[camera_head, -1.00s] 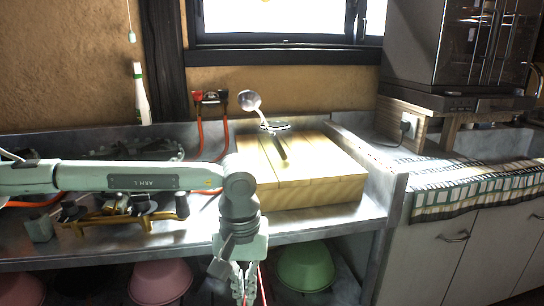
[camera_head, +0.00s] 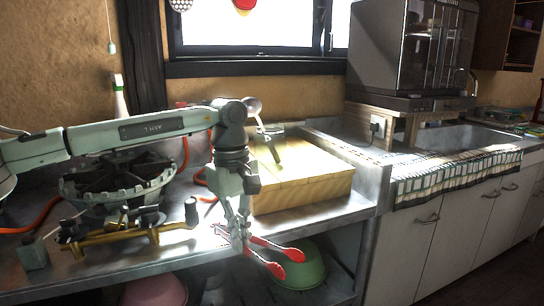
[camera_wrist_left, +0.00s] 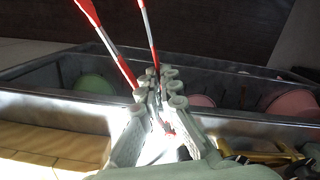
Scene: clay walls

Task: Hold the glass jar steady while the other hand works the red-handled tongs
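The red-handled tongs (camera_head: 292,254) are in my left gripper (camera_head: 238,236), in front of the counter's front edge. Their two red ends point right and toward the camera, spread apart. In the left wrist view the tongs (camera_wrist_left: 122,64) show red and pale arms running upward from between the fingers of my left gripper (camera_wrist_left: 157,90). The fingers are shut on the tongs, and the part between them is hidden. I cannot make out a glass jar in either view. My right gripper is not in view.
A stove burner (camera_head: 75,190) and a brass-coloured fixture (camera_head: 130,234) are at left. A green bowl (camera_head: 312,272) and a pink bowl (camera_head: 155,292) sit below.

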